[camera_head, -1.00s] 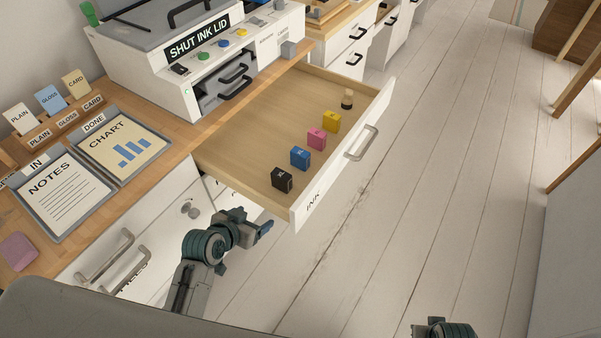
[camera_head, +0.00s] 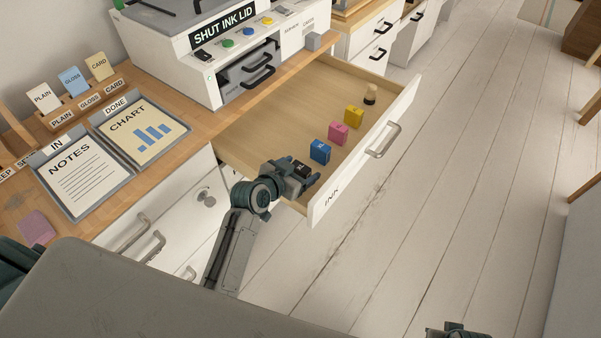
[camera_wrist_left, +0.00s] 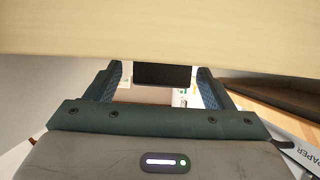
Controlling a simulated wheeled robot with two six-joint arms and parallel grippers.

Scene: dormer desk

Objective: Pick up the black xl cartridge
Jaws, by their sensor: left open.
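The black XL cartridge (camera_head: 301,170) stands at the near end of the open ink drawer (camera_head: 262,130). My left gripper (camera_head: 303,175) is over the drawer's near end, its fingers on either side of the cartridge and partly hiding it. In the left wrist view the left gripper (camera_wrist_left: 162,84) is open, with the dark cartridge (camera_wrist_left: 163,75) between its fingers and gaps at both sides. I cannot tell whether a finger touches it. At the bottom right edge of the head view a dark part of my right arm shows; its fingers cannot be made out.
The drawer front (camera_head: 365,150) borders the row on the right. The printer (camera_head: 215,50) stands on the desk.

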